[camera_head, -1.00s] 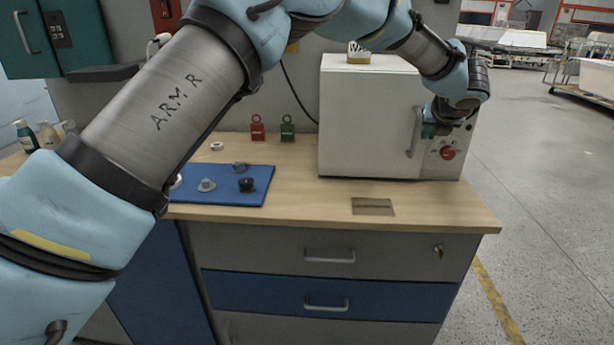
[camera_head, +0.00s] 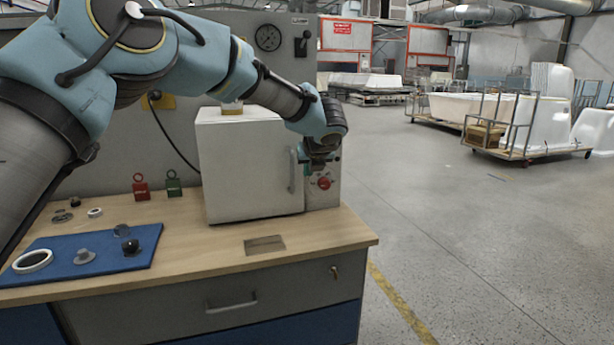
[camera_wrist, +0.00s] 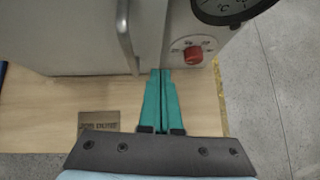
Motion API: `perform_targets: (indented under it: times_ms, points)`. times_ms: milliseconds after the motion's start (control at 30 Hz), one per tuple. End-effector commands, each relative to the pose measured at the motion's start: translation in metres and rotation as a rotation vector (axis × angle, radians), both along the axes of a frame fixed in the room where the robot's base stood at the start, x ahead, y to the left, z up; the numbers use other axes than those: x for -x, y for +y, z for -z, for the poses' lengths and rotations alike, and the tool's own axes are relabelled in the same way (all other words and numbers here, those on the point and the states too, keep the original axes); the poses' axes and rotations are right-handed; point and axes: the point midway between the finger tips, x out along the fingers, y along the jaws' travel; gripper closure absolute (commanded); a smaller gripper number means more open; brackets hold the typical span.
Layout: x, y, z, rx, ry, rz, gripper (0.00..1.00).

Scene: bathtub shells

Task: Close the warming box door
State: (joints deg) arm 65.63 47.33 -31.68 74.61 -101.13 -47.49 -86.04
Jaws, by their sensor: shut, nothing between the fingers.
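The warming box (camera_head: 245,165) is a white cabinet at the back right of the workbench. Its door (camera_head: 262,180) looks flush or nearly flush with the front; I cannot tell whether a small gap remains. The upright door handle (camera_head: 293,170) is near the door's right edge, and it also shows in the wrist view (camera_wrist: 124,35). My gripper (camera_head: 318,162) is in front of the box's right side, by the control panel with the red knob (camera_head: 323,183). In the wrist view, its teal fingers (camera_wrist: 160,72) are together and empty, pointing just right of the handle and below the knob (camera_wrist: 193,55).
The wooden benchtop (camera_head: 200,250) has a small plate (camera_head: 265,244) in front of the box. A blue mat (camera_head: 135,250) with small parts lies at left. Red (camera_head: 141,187) and green (camera_head: 173,184) tags stand behind. Open floor (camera_head: 450,240) lies to the right.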

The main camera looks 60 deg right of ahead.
Motion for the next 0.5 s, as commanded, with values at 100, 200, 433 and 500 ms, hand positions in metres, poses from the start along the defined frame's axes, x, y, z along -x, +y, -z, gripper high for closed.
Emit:
perform_targets:
  times_ms: [100, 200, 433, 500]
  points:
    - [0.010, 0.006, -0.009, 0.003, 0.000, 0.004, 1.00]
    - [0.019, 0.013, -0.017, 0.002, 0.001, 0.004, 1.00]
    - [0.039, 0.029, -0.041, 0.002, 0.000, 0.004, 1.00]
    - [0.043, 0.033, -0.047, 0.000, 0.000, 0.004, 1.00]
